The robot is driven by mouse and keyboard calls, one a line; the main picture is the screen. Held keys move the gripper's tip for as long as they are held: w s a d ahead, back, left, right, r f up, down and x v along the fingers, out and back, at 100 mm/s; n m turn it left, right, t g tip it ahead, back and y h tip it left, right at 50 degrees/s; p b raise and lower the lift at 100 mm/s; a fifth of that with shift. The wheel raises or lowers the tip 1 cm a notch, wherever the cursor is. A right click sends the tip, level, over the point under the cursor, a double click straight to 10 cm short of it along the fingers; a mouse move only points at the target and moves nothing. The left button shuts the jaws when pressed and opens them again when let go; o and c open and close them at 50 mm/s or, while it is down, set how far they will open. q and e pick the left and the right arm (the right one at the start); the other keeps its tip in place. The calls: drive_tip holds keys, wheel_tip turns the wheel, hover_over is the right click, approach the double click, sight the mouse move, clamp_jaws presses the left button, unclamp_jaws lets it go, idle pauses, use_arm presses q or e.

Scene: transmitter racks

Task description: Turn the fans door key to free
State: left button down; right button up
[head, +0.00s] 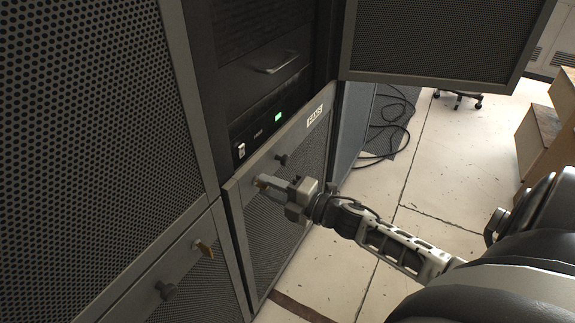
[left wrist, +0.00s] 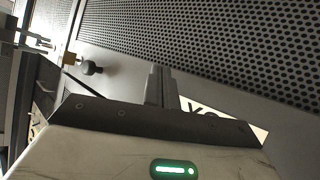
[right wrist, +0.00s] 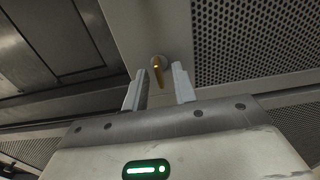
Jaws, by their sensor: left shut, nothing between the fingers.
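The fans door (head: 262,240), with a white FANS label (head: 315,115), stands in the middle of the head view. Its brass key (head: 262,182) is at the door's upper left, below a dark knob (head: 282,159). My right gripper (head: 272,185) is at the key and partly covers it. In the right wrist view, the key (right wrist: 157,68) lies in the gap between the open fingers of my right gripper (right wrist: 159,88); contact cannot be told. My left gripper (left wrist: 157,84) is shut and empty in front of a door strip; it is not seen in the head view.
The lower left door has a knob (head: 168,290) and a brass key (head: 205,248). A mesh door (head: 440,40) stands open above. A panel with a green light (head: 278,117) is above the fans door. Cables (head: 392,130) lie on the floor; boxes (head: 540,135) stand at right.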

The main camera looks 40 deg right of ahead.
use_arm(q)
drive_tip(key=shift+w+r, duration=0.1)
drive_tip(key=shift+r, duration=0.1)
use_arm(e)
drive_tip(key=v, duration=1.5)
drive_tip(key=shift+s, duration=0.4)
use_arm(q)
drive_tip(key=shift+p, duration=0.3)
